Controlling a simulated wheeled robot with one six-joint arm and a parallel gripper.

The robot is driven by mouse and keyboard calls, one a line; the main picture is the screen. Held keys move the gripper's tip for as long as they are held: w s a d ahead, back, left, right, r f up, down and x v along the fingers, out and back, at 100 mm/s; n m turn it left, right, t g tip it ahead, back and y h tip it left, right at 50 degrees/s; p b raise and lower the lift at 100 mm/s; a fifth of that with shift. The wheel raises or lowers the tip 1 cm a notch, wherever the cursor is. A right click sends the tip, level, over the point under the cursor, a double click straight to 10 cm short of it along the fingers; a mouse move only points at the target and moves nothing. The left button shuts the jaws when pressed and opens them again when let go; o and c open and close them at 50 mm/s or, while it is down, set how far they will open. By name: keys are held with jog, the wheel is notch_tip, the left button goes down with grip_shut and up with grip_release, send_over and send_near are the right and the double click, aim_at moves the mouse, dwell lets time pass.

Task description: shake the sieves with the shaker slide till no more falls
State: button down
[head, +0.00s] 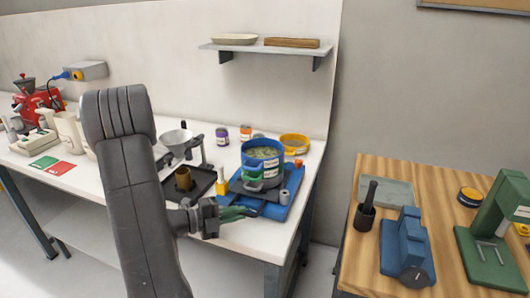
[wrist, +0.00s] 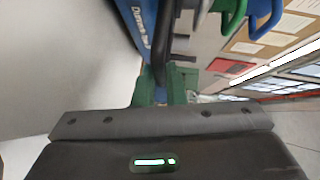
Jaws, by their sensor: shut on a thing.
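The sieve stack (head: 263,160) is a blue round stack with green and blue handles and greenish bits in its open top. It stands on the dark shaker slide (head: 240,187) over a blue base (head: 287,208) at the table's right end. My gripper (head: 235,213) is at the front of the base, its green fingers shut. In the wrist view the fingers (wrist: 165,90) close around a dark bar (wrist: 160,70), which looks like the slide's handle. The blue base edge with lettering (wrist: 143,25) is beside it. My arm and fingers partly hide the grip.
A yellow bowl (head: 294,143) and small jars are behind. A wooden table (head: 440,185) with a blue device and green press is to the right.

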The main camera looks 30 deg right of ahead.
jog(key=shift+s+a, duration=0.6)
jog(key=shift+a, duration=0.1)
jog(key=shift+w+d+r+p, duration=0.1)
jog(key=shift+w+d+p, duration=0.3)
jog(key=shift+d+p, duration=0.05)
jog(key=shift+w+d+p, duration=0.6)
jog(key=shift+w+d, duration=0.5)
jog(key=shift+d, duration=0.2)
